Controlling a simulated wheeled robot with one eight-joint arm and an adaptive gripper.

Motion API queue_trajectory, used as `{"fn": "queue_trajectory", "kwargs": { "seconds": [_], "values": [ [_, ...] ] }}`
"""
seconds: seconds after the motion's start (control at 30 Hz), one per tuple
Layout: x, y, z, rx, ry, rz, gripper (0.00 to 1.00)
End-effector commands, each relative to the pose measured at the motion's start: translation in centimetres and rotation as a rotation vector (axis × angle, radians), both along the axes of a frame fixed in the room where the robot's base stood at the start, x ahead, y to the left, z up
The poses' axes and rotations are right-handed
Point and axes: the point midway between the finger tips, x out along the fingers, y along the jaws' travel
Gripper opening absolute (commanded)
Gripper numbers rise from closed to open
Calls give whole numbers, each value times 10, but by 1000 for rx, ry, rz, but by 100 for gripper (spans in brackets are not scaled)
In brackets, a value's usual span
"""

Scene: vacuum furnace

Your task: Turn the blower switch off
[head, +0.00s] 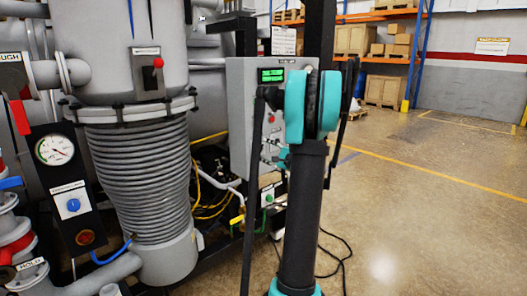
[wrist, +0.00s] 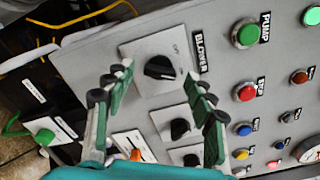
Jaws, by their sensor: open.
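The blower switch (wrist: 160,67) is a black rotary knob on a light square plate, beside a label reading BLOWER, in the upper middle of the wrist view. Small marks stand by the knob, but I cannot clearly read which one it points to. My gripper (wrist: 160,73) is open, its two green-and-black fingers spread to the left and right of the knob. Nothing is between the fingers' grip, and I cannot tell how far the tips are from the panel. In the head view, my arm covers much of the grey control box (head: 238,100), and the blower switch cannot be made out.
Two similar black knobs (wrist: 180,129) sit below the blower switch, near the right finger. A green pump button (wrist: 247,35) and a red button (wrist: 245,90) are to the right. A ribbed vessel (head: 140,170) stands left; open floor (head: 430,190) lies right.

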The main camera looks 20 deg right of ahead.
Motion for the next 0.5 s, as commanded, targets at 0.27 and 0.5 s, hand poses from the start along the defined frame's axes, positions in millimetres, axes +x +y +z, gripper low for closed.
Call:
{"fn": "queue_trajectory", "kwargs": {
  "seconds": [0.27, 0.5],
  "values": [
    [12, 5, 0, 0, 0, 0, 55],
    [12, 5, 0, 0, 0, 0, 50]
  ]
}}
